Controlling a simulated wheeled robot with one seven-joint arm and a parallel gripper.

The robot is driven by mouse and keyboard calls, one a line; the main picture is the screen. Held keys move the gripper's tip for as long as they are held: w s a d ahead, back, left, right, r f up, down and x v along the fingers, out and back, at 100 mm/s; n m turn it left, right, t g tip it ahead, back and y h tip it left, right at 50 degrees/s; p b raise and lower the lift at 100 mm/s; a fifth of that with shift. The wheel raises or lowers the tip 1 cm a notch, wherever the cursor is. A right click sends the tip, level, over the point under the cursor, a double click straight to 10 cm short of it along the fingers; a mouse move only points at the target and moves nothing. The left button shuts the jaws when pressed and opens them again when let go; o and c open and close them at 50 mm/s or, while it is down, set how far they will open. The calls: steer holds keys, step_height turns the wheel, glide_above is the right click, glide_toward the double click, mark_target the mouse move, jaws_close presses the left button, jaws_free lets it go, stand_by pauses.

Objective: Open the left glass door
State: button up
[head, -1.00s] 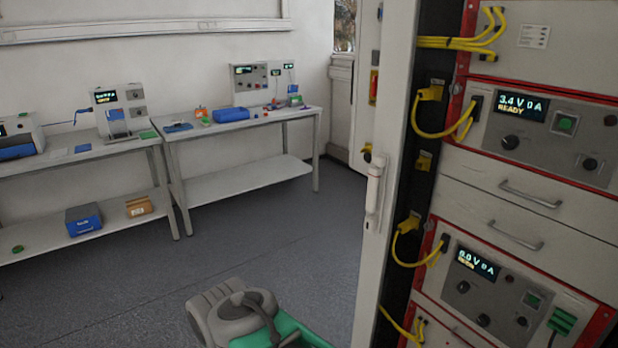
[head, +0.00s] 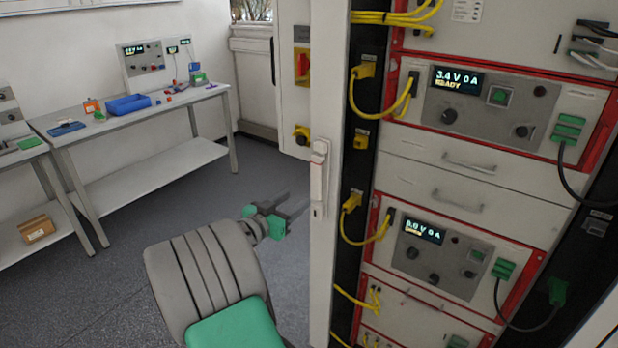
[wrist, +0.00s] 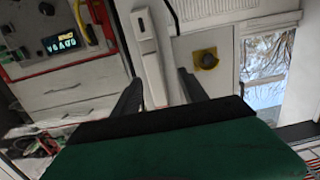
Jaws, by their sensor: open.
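A pale upright door frame (head: 336,110) stands at the left edge of the equipment rack in the head view. A white vertical handle (head: 318,178) is mounted on it; it also shows in the wrist view (wrist: 146,40). No glass surface can be made out for certain, nor how far the door stands open. My gripper (head: 298,205) is open and empty, with its fingers pointing toward the handle from the left. In the wrist view the open fingers (wrist: 159,80) reach toward the handle's lower part. I cannot tell whether they touch it.
The rack holds testers with lit displays (head: 458,80), drawers (head: 450,180) and yellow cables (head: 368,95). A wall box with a red switch (head: 302,66) is behind the handle. A workbench (head: 150,115) stands at the back left. The floor (head: 150,220) between is clear.

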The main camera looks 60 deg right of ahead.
mark_target(315, 185)
steer(key=shift+g+h, duration=0.4)
steer(key=shift+h, duration=0.1)
steer(key=s+d+p, duration=0.1)
steer(key=d, duration=0.1)
steer(key=d+r, duration=0.1)
steer(key=d, duration=0.2)
steer(key=s+d+p, duration=0.1)
steer(key=d, duration=0.2)
steer(key=shift+s+r+p, duration=0.3)
steer(key=shift+s, duration=0.05)
steer(key=shift+d+f, duration=0.1)
steer(key=shift+d, duration=0.25)
jaws_close()
